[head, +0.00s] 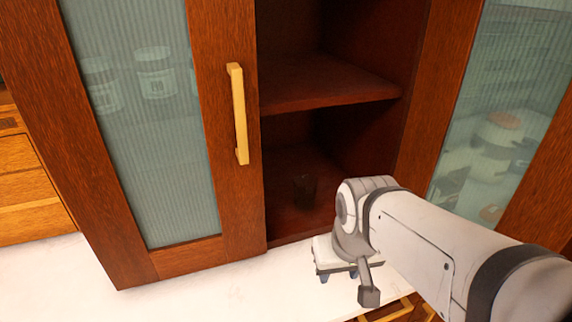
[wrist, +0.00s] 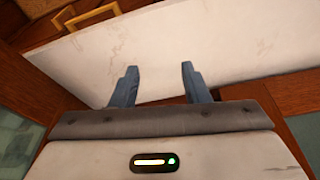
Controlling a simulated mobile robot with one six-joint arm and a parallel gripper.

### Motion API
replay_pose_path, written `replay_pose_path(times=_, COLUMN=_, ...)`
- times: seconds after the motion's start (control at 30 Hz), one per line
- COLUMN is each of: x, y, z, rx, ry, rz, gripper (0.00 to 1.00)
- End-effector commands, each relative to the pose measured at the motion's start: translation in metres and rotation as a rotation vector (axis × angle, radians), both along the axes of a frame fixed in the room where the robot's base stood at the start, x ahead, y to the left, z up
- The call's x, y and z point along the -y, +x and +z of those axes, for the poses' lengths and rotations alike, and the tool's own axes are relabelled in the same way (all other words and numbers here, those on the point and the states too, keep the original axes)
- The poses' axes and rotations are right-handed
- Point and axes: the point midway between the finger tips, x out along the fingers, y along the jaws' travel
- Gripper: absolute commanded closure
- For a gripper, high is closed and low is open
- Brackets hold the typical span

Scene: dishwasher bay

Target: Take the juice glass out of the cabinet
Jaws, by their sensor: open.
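The juice glass (head: 305,190) is a small, dark, see-through shape standing on the lower floor of the open cabinet (head: 331,84). It is dim in the shadow there and does not show in the wrist view. My gripper (head: 338,273) is just in front of the cabinet, to the right of the glass and nearer to me, over the white counter.
A door (head: 152,130) with ribbed glass and a yellow handle (head: 238,113) stands left of the opening. A shelf (head: 325,86) crosses above the glass. Another glass panel (head: 497,100) is at the right. The white counter (head: 190,287) is clear at the left front.

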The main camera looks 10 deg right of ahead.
Motion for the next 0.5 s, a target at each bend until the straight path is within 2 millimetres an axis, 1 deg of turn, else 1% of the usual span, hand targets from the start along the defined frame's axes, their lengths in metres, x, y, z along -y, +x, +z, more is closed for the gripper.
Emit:
replay_pose_path(times=0.03, x=0.0, y=0.005, z=-0.001, rx=0.006, ry=0.0, rz=0.0, gripper=0.54)
replay_pose_path(times=0.07, x=0.0, y=0.011, z=-0.001, rx=0.012, ry=0.0, rz=0.0, gripper=0.51)
replay_pose_path(times=0.17, x=-0.002, y=0.042, z=0.001, rx=0.052, ry=0.001, rz=0.01, gripper=0.43)
replay_pose_path(times=0.27, x=-0.002, y=0.091, z=0.005, rx=0.114, ry=0.002, rz=0.008, gripper=0.35)
replay_pose_path(times=0.3, x=-0.001, y=0.112, z=0.007, rx=0.142, ry=0.003, rz=0.007, gripper=0.32)
replay_pose_path(times=0.37, x=-0.001, y=0.143, z=0.011, rx=0.183, ry=0.003, rz=0.006, gripper=0.27)
replay_pose_path(times=0.4, x=-0.001, y=0.162, z=0.013, rx=0.209, ry=0.003, rz=0.006, gripper=0.24)
replay_pose_path(times=0.5, x=0.0, y=0.204, z=0.018, rx=0.265, ry=0.004, rz=0.004, gripper=0.16)
